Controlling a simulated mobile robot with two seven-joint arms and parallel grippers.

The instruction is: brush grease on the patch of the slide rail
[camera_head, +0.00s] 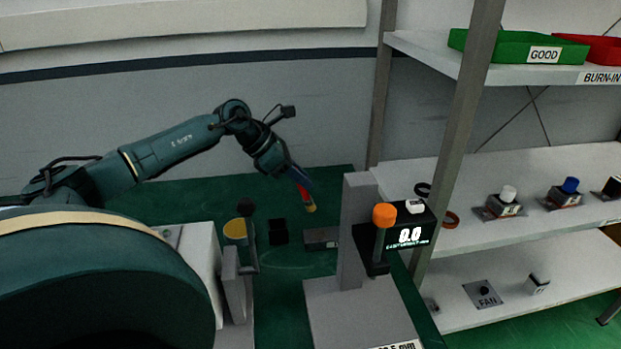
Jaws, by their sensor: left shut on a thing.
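My left gripper (296,174) is shut on a brush (305,197) with a red body and a yellow lower end. It holds the brush tilted, tip down, in front of the grey wall and above the green bench. A round yellow-topped thing (235,230), possibly the grease, is at the left beside a grey block. I cannot clearly tell which grey part is the slide rail; a grey upright (355,225) rises from a flat grey base (355,315). No greased patch can be made out. My right gripper is not in view.
A black display unit (418,228) with an orange knob (384,215) stands by the upright. Small dark blocks (278,231) sit on the green bench (185,187). A rack at the right holds a green GOOD tray (520,46) and several small parts; its post is an obstacle.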

